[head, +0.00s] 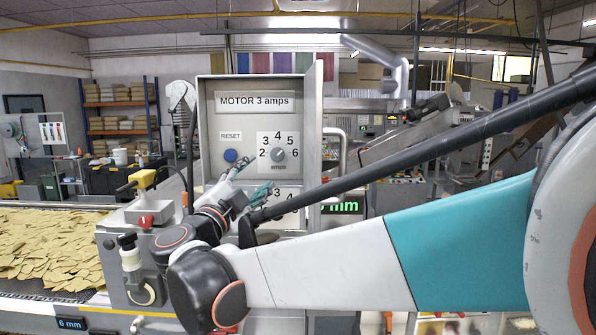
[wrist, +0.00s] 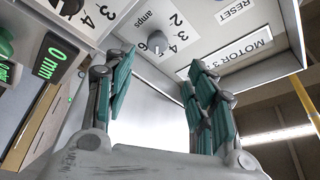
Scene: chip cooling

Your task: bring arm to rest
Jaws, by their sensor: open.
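My gripper (head: 248,183) is in front of the grey motor control box, close to its lower dial area in the head view. In the wrist view my gripper (wrist: 158,95) has its two teal-padded fingers spread apart with nothing between them. The control box (head: 208,140) carries a "MOTOR 3 amps" label, a blue RESET button (head: 230,155) and a grey amps dial (head: 279,154). The dial (wrist: 157,42) also shows in the wrist view beyond the fingers. My arm crosses the head view from the right and partly hides the box's lower part.
A conveyor bed of brown chips (head: 50,240) lies at the left. A red knob (head: 146,221) and a yellow-topped switch (head: 142,178) stand left of my wrist. A green "mm" display (head: 340,207) is behind my arm. The box's open door (head: 314,130) stands out at its right.

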